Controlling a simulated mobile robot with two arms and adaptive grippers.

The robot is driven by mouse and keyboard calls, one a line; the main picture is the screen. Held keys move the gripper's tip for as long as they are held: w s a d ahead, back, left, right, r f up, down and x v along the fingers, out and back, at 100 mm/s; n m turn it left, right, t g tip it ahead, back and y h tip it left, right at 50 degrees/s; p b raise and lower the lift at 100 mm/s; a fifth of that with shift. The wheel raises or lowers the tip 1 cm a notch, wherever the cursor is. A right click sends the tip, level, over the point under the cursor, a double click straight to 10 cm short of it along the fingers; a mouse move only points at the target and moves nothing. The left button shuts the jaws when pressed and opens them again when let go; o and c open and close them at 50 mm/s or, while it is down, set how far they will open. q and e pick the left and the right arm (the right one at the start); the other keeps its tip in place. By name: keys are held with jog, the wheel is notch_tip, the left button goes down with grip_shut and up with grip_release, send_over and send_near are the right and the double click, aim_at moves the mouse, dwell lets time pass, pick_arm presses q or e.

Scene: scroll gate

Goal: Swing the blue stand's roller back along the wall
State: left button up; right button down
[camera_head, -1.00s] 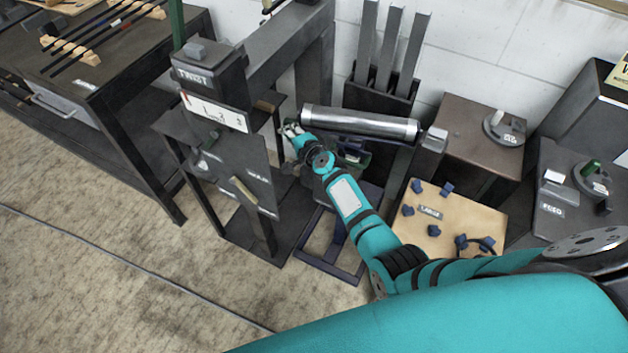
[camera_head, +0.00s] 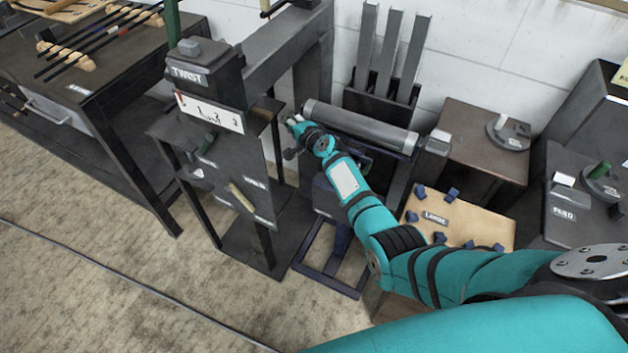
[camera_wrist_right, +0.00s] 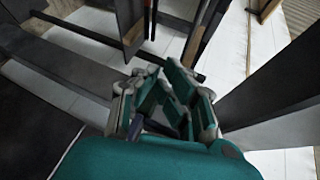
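The roller (camera_head: 362,127) is a silver-grey cylinder in the head view, in front of the wall. It slants down to the right on a dark blue stand (camera_head: 322,268), whose base is on the floor. My right gripper (camera_head: 291,124) is at the roller's left end; whether they touch is unclear. In the right wrist view my gripper's fingers (camera_wrist_right: 162,72) are bent around a dark blue piece (camera_wrist_right: 158,128). I cannot tell whether they grip it. My left gripper is not in view.
The TWIST machine (camera_head: 215,140) stands close to the left of my gripper. A black rack with upright grey bars (camera_head: 390,50) is behind the roller. A brown cabinet (camera_head: 470,140) and a tan LARGE board (camera_head: 470,222) are to the right. Open floor is at the lower left.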

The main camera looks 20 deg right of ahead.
jog(key=shift+d+r, duration=0.15)
jog(key=shift+d, duration=0.35)
jog(key=a+v, duration=0.1)
jog(key=v, duration=1.1)
jog(key=s+a+f+n+g+h, duration=0.1)
jog(key=s+f+n+g, duration=0.15)
jog(key=s+f, duration=0.65)
jog(key=s+f+n+g, duration=0.25)
jog(key=s+f, duration=0.25)
jog(key=f, duration=0.8)
jog(key=s+a+f+n+g+h, duration=0.1)
jog(key=s+f+n+g, duration=0.15)
jog(key=s+f, duration=0.65)
jog(key=s+d+f+n+g, duration=0.1)
jog(key=s+f+n, duration=0.2)
jog(key=s, duration=0.8)
jog(key=s+d+f+n+g, duration=0.1)
jog(key=s+f+n, duration=0.3)
jog(key=s+f, duration=0.4)
jog(key=s+d+f+n+g+h, duration=0.1)
jog(key=s+f+n+g, duration=0.2)
jog(key=s, duration=1.1)
notch_tip(320, 180, down, 3)
jog(key=shift+r, duration=0.2)
jog(key=shift+d+n+g, duration=0.1)
jog(key=shift+n+g, duration=0.15)
